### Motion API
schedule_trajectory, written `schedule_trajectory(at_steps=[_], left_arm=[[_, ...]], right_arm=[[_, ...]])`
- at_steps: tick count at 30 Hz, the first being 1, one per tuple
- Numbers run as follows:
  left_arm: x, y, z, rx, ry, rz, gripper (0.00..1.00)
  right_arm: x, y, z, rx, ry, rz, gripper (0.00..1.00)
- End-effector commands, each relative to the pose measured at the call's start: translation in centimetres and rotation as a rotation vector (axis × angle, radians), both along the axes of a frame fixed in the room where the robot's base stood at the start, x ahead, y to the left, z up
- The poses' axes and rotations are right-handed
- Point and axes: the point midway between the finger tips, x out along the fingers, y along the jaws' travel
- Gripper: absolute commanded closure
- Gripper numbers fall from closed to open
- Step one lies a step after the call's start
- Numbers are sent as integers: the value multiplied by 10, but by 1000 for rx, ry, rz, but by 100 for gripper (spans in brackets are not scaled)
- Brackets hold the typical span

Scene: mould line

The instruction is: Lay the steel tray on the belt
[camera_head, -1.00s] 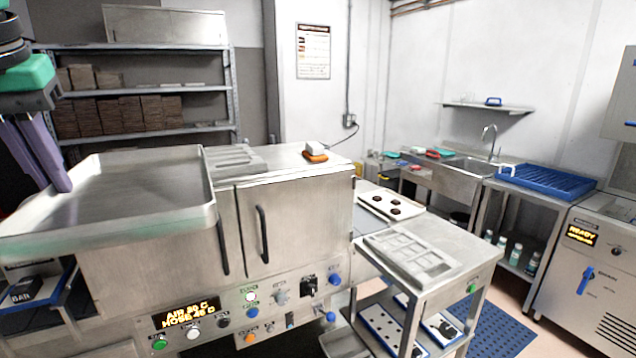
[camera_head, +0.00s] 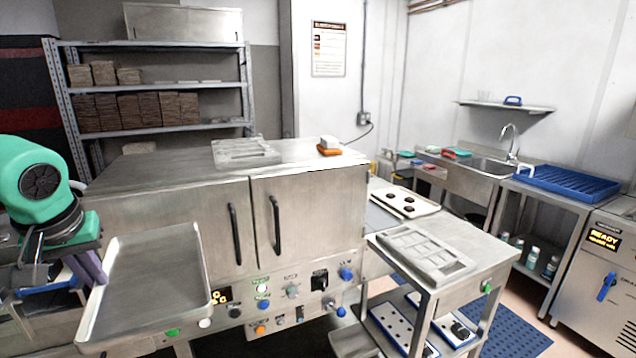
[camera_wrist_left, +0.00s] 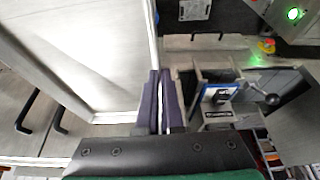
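The steel tray (camera_head: 152,282) is a shallow grey pan with a raised rim, held out in front of the steel cabinet's doors, its top face empty. My left gripper (camera_head: 92,268) has its purple fingers shut on the tray's left rim. In the left wrist view the fingers (camera_wrist_left: 165,80) are close together at the rim, with the tray (camera_wrist_left: 100,55) filling the left side. A flat dark grey surface (camera_head: 382,218) lies right of the cabinet; I cannot tell for sure whether it is the belt. My right gripper is not in view.
The steel cabinet (camera_head: 215,215) has two black handles and a button panel; a mould (camera_head: 245,152) lies on top. Another mould (camera_head: 425,255) lies on the right-hand cart. A pale tray (camera_head: 405,200) with dark pieces sits behind it. The cabinet top's left part is clear.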

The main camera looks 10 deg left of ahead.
Motion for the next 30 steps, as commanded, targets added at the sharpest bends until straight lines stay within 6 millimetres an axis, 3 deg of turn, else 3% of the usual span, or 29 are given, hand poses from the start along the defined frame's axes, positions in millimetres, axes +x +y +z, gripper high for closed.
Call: schedule_trajectory(at_steps=[16, 20, 30], left_arm=[[7, -8, -107, 0, 1, -79, 100], [7, -12, -124, 1, 6, -97, 100], [8, -18, -143, 2, 5, -121, 100]], right_arm=[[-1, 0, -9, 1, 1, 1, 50], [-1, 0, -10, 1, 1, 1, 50], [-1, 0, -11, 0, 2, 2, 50]])
